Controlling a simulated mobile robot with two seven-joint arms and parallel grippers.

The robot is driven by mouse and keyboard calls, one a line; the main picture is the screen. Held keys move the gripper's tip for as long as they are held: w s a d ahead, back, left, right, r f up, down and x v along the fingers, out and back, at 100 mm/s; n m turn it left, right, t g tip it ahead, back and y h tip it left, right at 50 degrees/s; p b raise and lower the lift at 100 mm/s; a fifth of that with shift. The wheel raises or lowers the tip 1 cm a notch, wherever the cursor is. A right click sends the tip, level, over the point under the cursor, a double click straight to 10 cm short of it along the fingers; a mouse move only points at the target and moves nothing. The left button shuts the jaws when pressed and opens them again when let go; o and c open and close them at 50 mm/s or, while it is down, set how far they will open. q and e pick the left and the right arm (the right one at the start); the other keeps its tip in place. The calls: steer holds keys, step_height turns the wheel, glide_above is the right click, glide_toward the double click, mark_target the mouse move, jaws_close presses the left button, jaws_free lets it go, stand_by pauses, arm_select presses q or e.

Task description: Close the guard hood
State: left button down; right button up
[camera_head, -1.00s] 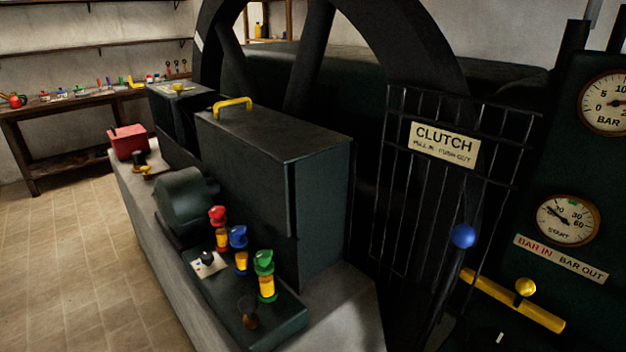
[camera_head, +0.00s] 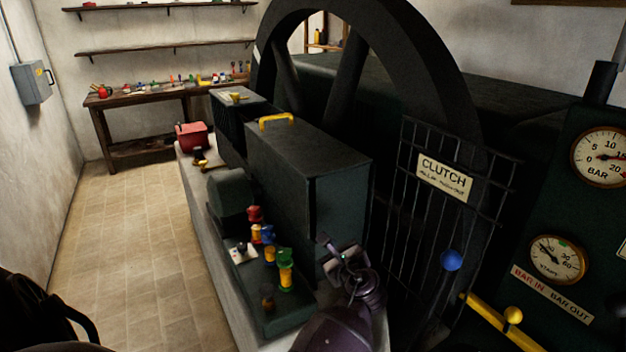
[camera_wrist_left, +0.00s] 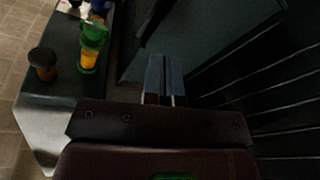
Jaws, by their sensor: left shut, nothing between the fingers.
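The guard hood appears to be the large dark green box (camera_head: 310,165) with a yellow handle (camera_head: 277,120) on top, in the middle of the head view. I cannot tell whether it is open or closed. My left gripper (camera_head: 335,246) is shut and empty, in front of the box's lower right side. In the left wrist view its fingers (camera_wrist_left: 163,76) are together, with a dark panel beyond that is probably the box's side. Touching or apart cannot be told. My right gripper is not in view.
Red, blue and green-topped oilers (camera_head: 285,268) stand left of the gripper. The barred clutch guard (camera_head: 430,225) and blue knob (camera_head: 451,260) are to the right, by the yellow lever (camera_head: 490,322). A smaller dark box (camera_head: 228,125) stands behind. Floor (camera_head: 130,260) is clear at left.

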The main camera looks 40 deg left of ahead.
arm_select(q)
step_height(320, 180, up, 8)
steer(key=w+d+f+m+g+y+p, duration=0.1)
steer(key=w+m+g+y, duration=0.1)
steer(key=y, duration=0.1)
glide_toward(308, 185)
steer(key=b+x, duration=0.3)
steer(key=x, duration=0.3)
steer(key=shift+w+a+f, duration=0.1)
steer(key=shift+a+f, duration=0.1)
steer(key=shift+w+a+r+b, duration=0.1)
steer(key=shift+w+a+b, duration=0.1)
steer(key=shift+a+b, duration=0.15)
steer(key=shift+a, duration=0.15)
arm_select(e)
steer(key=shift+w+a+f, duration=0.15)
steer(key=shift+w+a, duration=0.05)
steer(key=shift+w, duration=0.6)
arm_select(q)
steer(key=shift+a, duration=0.1)
